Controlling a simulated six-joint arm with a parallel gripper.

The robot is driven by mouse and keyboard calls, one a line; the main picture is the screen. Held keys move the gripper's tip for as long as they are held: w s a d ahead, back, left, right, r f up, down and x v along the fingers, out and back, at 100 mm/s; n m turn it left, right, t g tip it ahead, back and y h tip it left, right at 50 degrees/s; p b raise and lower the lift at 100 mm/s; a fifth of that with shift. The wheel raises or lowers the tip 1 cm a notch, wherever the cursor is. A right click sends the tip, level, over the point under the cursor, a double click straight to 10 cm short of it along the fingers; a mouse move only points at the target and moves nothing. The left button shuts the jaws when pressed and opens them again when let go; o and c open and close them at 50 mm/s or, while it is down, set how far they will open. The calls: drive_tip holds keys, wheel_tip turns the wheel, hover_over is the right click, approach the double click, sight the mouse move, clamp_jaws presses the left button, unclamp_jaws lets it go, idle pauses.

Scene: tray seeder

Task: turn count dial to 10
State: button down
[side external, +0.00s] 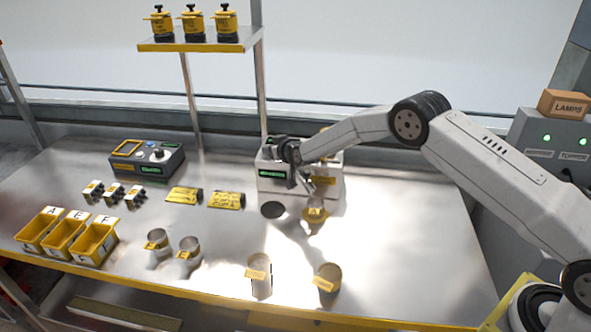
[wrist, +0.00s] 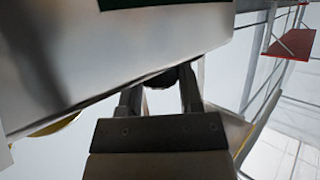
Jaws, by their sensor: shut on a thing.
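A pale box-shaped machine (side external: 330,183) with a small green-lit display (side external: 273,174) stands at the back middle of the bench. My gripper (side external: 308,184) is at its front face. In the wrist view the two fingers (wrist: 160,92) are closed on a small dark knob, the count dial (wrist: 167,78), under the edge of the pale machine housing (wrist: 100,60). The dial's markings and pointer are hidden, so its setting cannot be read. In the side view my wrist and fingers cover the dial.
A yellow-labelled cup (side external: 315,214) stands just in front of the machine, beside a dark round disc (side external: 272,209). Several other cups stand towards the front edge. A dark control box (side external: 147,158) and yellow bins (side external: 64,240) are at left. The right bench is clear.

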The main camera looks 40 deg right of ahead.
drive_tip(key=shift+r, duration=0.1)
drive_tip(key=shift+c, duration=1.3)
unclamp_jaws()
drive_tip(key=shift+s, duration=0.2)
drive_tip(key=v, duration=0.7)
drive_tip(key=shift+s, duration=0.15)
drive_tip(key=shift+r, duration=0.15)
